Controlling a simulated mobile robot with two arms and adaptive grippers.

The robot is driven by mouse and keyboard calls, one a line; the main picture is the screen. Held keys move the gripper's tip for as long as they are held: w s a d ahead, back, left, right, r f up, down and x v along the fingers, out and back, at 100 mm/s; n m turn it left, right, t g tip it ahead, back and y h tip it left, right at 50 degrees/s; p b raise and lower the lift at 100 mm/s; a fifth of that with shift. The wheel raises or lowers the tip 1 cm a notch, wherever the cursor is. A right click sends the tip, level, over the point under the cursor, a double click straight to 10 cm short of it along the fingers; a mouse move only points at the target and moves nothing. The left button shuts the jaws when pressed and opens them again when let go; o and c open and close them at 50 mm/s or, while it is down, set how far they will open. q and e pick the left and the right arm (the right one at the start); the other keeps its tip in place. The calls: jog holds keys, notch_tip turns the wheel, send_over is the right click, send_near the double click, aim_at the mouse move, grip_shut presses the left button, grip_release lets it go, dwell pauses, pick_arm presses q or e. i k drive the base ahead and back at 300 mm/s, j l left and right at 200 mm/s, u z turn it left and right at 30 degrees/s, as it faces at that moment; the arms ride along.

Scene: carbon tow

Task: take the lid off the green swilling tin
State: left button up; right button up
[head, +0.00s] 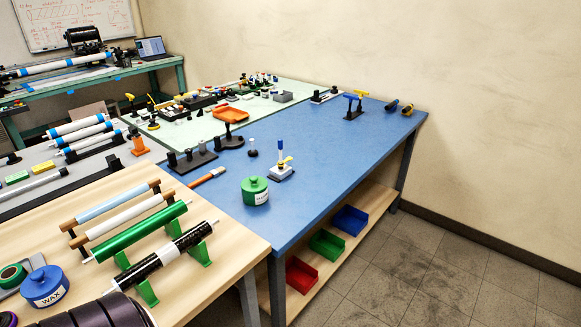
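The green tin (256,196) stands upright on the blue table top, near its front left corner. It has a white label on its front, too small to read. A green lid with a knob (254,182) sits on top of it. Neither of my grippers shows in the head view.
A blue wax tin (45,287) and several tubes on racks are on the wooden table (235,249). The blue table (345,155) is clear to the tin's right.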

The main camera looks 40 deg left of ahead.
aim_at(252, 183)
jog(key=i+u, duration=0.15)
jog(key=i, duration=0.3)
jog(key=i+l+u, duration=0.2)
jog(key=i, duration=0.2)
jog(key=i+l+u, duration=0.15)
jog(key=i, duration=0.3)
jog(key=i+l+u, duration=0.15)
jog(key=i, duration=0.25)
